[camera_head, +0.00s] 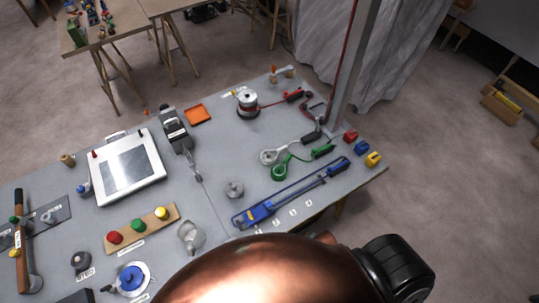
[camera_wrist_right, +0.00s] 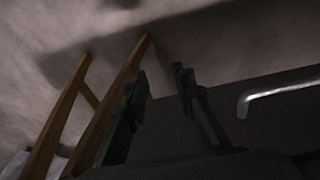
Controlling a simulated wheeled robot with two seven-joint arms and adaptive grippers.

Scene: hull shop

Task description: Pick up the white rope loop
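A small white-grey loop (camera_head: 268,157), which looks like the white rope loop, lies on the grey table right of centre in the head view. That view shows wooden legs and floor, not the loop. My left gripper is not in view.
On the table (camera_head: 215,215), a blue tool (camera_head: 262,211) lies in front of the loops. A red-handled cable spool (camera_head: 247,103) stands behind them, and a grey post (camera_head: 352,75) rises at the back right. A large copper-coloured shape covers the bottom middle.

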